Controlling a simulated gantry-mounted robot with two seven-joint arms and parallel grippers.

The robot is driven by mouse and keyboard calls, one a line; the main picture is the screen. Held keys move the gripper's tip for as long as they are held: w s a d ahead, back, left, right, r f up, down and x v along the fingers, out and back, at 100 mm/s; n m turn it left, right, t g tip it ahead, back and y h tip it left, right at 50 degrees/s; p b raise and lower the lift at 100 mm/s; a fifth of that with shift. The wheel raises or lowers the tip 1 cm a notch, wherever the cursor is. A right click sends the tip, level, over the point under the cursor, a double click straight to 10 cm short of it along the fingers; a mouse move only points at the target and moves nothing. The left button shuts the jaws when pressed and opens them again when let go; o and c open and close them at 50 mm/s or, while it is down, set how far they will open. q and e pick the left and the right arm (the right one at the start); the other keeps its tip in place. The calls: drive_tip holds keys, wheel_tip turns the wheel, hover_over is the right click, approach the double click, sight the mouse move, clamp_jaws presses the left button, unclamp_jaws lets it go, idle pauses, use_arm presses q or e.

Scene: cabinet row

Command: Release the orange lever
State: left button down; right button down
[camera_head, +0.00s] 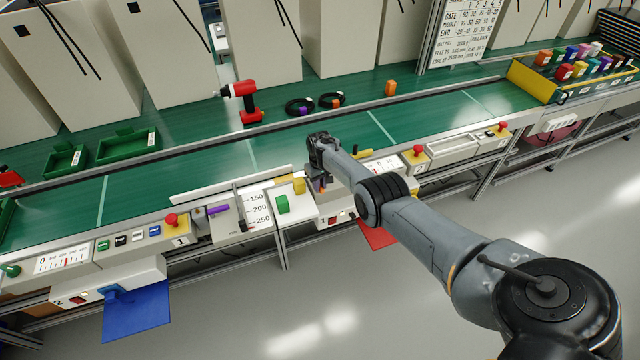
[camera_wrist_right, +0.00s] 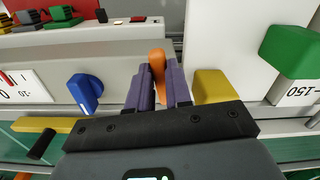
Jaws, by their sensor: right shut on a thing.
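The orange lever (camera_wrist_right: 157,62) stands up between the two purple fingers of my right gripper (camera_wrist_right: 161,88) in the right wrist view. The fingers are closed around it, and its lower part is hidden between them. In the head view my right gripper (camera_head: 320,184) is at the front edge of the green bench, just right of a yellow block; the lever is mostly hidden there by the gripper and arm. My left gripper is not in view.
A blue knob (camera_wrist_right: 84,93) and a yellow block (camera_wrist_right: 212,86) flank the gripper closely. A green block (camera_head: 282,204) sits beside a printed scale. A red panel (camera_head: 378,234) hangs below the bench front. A red drill (camera_head: 244,100) stands farther back.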

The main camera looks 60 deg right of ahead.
drive_tip(key=c, duration=1)
unclamp_jaws()
drive_tip(key=shift+c, duration=0.2)
drive_tip(key=shift+r+p, duration=0.45)
wheel_tip(320, 180, up, 10)
drive_tip(key=p, duration=0.6)
drive_tip(key=shift+s+f, duration=0.1)
drive_tip(key=shift+f, duration=0.05)
